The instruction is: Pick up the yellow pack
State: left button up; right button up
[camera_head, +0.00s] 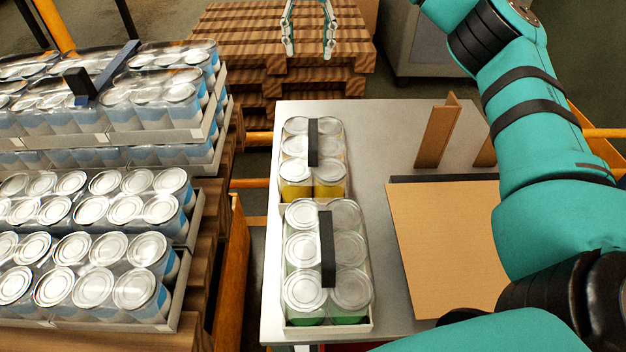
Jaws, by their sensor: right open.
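The yellow pack (296,190) stands upright on the grey table, a block of several yellow cans with silver lids under clear wrap and a black strap on top. My right gripper (310,52) is at the top centre, beyond the far edge of the table in the picture. Its two fingers point down and stand apart, with nothing between them. It is clear of the yellow pack. My left gripper is not in view.
A green pack (305,322) in a shallow tray stands just in front of the yellow pack. A flat cardboard piece (447,245) and an upright cardboard divider (437,135) are to the right. Trays of blue cans (150,300) are stacked at left. Wooden pallets (235,45) lie behind.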

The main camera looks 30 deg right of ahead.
notch_tip(320, 180, down, 4)
jog(key=b, duration=0.2)
send_near(313, 131)
jog(key=f, duration=0.5)
jog(key=shift+a, duration=0.35)
jog(key=f, duration=0.1)
jog(key=f+p, duration=0.1)
jog(key=f, duration=0.3)
jog(key=shift+s+d, duration=0.1)
jog(key=shift+d, duration=0.3)
jog(key=shift+f, duration=0.2)
grip_shut()
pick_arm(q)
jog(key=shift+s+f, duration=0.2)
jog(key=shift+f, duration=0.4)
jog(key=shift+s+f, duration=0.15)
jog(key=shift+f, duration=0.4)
